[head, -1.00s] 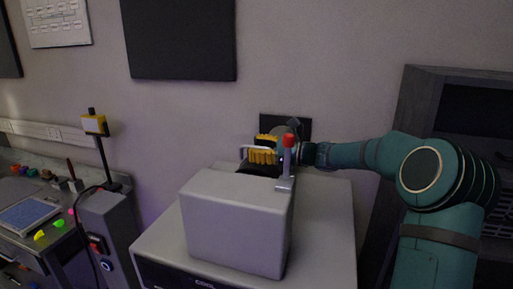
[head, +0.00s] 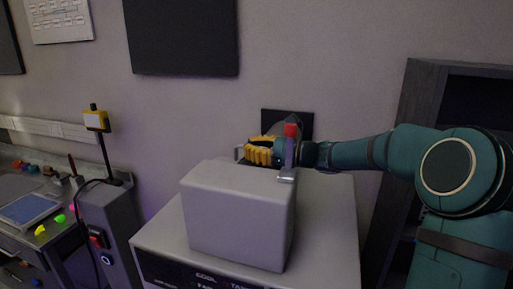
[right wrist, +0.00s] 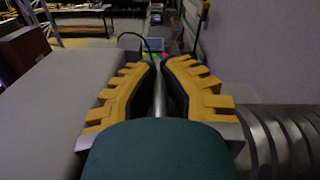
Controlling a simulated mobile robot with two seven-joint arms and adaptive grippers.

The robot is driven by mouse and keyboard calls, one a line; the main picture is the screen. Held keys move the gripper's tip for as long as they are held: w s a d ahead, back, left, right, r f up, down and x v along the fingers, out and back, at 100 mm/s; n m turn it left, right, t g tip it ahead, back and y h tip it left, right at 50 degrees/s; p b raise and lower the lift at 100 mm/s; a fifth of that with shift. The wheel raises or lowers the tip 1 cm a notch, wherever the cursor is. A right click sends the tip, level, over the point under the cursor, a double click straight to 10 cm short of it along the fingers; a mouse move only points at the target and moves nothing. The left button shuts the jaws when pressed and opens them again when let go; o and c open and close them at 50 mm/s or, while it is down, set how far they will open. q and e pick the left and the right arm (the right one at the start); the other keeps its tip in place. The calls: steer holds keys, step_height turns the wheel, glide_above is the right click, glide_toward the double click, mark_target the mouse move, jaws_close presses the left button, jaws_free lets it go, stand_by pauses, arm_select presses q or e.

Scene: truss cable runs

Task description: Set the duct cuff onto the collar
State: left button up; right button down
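My right gripper (head: 256,156) reaches in from the right behind the grey box, and its yellow fingers point left. In the right wrist view its fingers (right wrist: 160,75) are closed about a thin grey bar (right wrist: 159,97), which looks like the handle of the duct cuff. A pale handle end (head: 239,152) shows past the fingertips. Dark ribbed ducting (right wrist: 283,140) lies beside the gripper on its wall side. A dark square plate (head: 303,122) is on the wall behind the gripper. The collar is not clearly visible; gripper and box hide that area. My left gripper is out of view.
The grey box (head: 238,215) stands on a cabinet (head: 325,235) in front of the gripper. A red-topped lever (head: 290,131) rises at the box's back right corner. A dark rack (head: 398,140) stands right. A control post (head: 105,210) and workbench (head: 30,235) are left.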

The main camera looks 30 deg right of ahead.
steer(key=shift+a+f, duration=0.1)
steer(key=shift+a, duration=0.1)
steer(key=shift+d, duration=0.1)
steer(key=c, duration=1.5)
jaws_free()
steer(key=o, duration=0.5)
steer(key=shift+s, duration=0.2)
